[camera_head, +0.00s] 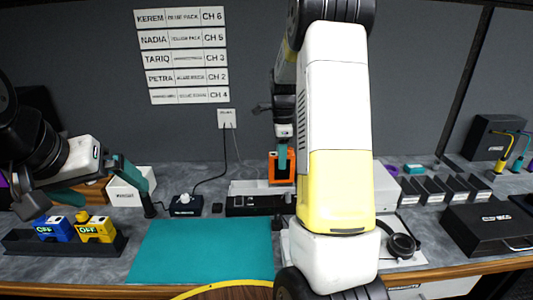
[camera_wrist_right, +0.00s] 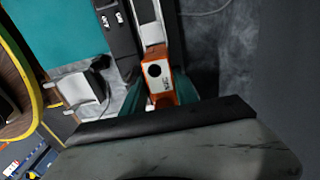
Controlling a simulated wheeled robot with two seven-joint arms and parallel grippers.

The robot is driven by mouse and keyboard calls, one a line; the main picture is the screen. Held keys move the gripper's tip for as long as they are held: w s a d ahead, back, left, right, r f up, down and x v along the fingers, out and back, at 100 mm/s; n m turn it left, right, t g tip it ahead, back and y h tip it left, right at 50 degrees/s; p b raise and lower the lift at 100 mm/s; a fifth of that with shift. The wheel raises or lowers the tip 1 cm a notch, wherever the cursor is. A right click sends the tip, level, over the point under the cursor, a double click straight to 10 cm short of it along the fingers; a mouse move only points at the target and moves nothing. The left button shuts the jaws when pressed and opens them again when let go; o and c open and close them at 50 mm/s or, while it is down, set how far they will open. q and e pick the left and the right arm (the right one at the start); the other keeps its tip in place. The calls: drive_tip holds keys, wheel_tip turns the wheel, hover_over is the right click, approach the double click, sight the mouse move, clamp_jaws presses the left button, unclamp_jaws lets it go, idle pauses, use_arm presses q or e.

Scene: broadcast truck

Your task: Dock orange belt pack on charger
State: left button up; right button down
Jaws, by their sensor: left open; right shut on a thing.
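The orange belt pack (camera_head: 282,172) is upright at the back of the table, and its orange case with a dark round spot shows in the right wrist view (camera_wrist_right: 159,88). My right gripper (camera_head: 283,152) is shut on it from above, with teal fingers on either side. A low black-and-grey unit (camera_head: 243,202), apparently the charger, lies just below and left of the pack in the head view. I cannot tell whether the pack touches it. My left gripper (camera_head: 92,205) is open and empty at the left, its teal fingers spread above the blue and yellow packs.
A blue pack (camera_head: 54,229) and a yellow pack (camera_head: 96,230) stand in a black tray (camera_head: 22,240) at left. A teal mat (camera_head: 200,250) lies clear at front centre. Headphones (camera_head: 402,245) and a black case (camera_head: 487,228) lie right. My right arm hides the middle right.

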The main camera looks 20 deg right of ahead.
drive_tip(key=shift+f, duration=2.75)
drive_tip(key=c, duration=0.9)
unclamp_jaws()
drive_tip(key=shift+o, duration=0.2)
wheel_tip(320, 180, up, 7)
drive_tip(key=shift+r, duration=0.4)
